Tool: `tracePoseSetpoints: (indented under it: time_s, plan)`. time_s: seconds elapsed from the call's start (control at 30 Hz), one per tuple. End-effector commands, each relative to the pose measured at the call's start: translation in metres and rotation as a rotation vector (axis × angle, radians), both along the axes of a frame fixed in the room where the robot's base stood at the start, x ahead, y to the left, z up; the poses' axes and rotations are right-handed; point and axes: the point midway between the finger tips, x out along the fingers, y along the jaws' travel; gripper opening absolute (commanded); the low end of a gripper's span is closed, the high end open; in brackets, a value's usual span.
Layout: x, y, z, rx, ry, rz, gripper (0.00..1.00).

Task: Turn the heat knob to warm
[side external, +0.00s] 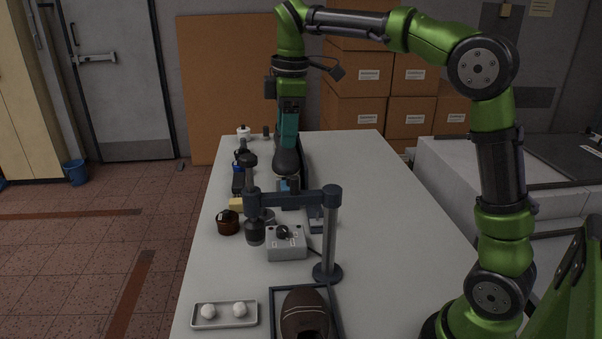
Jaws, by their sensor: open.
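A small grey control box (287,252) stands on the table near the middle. A dark round knob (282,232) sits on its top; its markings are too small to read. My gripper (288,143) points down over the far part of the table, well behind the box and apart from the knob. It is open; its teal fingers overlap in this view, so the gap between them is hidden. A dark shoe last or shoe (287,162) stands just below the fingertips; I cannot tell whether they touch it.
A post stand (329,240) rises right beside the box, its arm holding a dark cylindrical tool (255,231). A reddish-brown jar (228,223) stands left. A tray with white balls (225,322) and a brown shoe (304,316) in a frame lie in front. The table's right side is clear.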

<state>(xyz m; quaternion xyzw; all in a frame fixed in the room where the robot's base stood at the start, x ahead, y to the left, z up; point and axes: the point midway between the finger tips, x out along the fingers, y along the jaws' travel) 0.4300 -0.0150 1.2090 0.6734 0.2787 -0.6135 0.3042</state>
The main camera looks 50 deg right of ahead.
Motion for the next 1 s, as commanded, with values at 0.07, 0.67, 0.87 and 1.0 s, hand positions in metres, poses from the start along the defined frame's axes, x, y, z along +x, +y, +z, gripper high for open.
tracePoseSetpoints:
  time_s: [0.07, 0.67, 0.87, 1.0]
  plan:
    - [-0.014, 0.004, 0.007, 0.009, -0.031, -0.059, 0.58]
    - [-0.084, 0.024, 0.018, 0.133, -0.193, -0.445, 0.58]
    - [-0.087, 0.024, 0.018, 0.141, -0.200, -0.463, 0.58]
    - [-0.086, 0.024, 0.018, 0.140, -0.199, -0.462, 0.58]
